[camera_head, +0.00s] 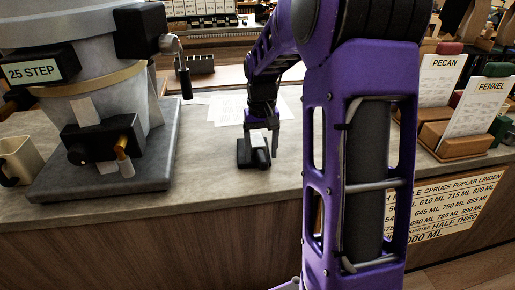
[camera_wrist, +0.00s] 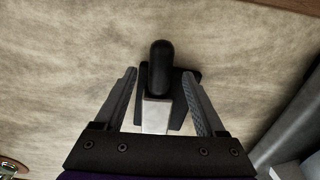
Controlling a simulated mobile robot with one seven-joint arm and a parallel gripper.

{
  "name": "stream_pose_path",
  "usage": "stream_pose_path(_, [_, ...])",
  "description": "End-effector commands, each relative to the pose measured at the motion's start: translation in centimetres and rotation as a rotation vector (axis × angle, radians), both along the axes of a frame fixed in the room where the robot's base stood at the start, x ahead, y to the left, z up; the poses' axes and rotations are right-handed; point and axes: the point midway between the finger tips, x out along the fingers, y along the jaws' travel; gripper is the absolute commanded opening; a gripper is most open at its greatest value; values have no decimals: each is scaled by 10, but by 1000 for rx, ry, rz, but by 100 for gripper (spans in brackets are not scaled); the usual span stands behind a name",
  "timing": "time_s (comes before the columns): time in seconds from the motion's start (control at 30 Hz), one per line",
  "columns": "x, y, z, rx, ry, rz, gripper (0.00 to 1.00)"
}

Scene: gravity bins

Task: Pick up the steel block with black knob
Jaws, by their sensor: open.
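The steel block with black knob (camera_wrist: 156,116) stands on the pale counter in the wrist view. Its rounded black knob points away from my gripper's palm, and a flat black part shows beneath it. In the head view the block (camera_head: 247,155) is small and dark, partly covered by my gripper. My gripper (camera_head: 261,150) points down over it. In the wrist view the open fingers of my gripper (camera_wrist: 160,74) lie one on each side of the block, with a visible gap on the left. Whether the right finger touches the black part, I cannot tell.
A large grey machine (camera_head: 72,60) on a slab (camera_head: 105,180) stands left, with a cream mug (camera_head: 20,158) beside it. Paper sheets (camera_head: 225,108) lie behind my gripper. Card holders (camera_head: 460,140) stand at right. The counter's front edge is near.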

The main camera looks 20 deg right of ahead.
Motion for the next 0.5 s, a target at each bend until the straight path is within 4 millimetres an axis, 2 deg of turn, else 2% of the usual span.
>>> stream_pose_path(0.27, [0, 0, -4, 0, 0, -1, 72])
stream_pose_path(0.37, [0, 0, -4, 0, 0, -1, 58])
stream_pose_path(0.5, [0, 0, -4, -1, 0, -1, 33])
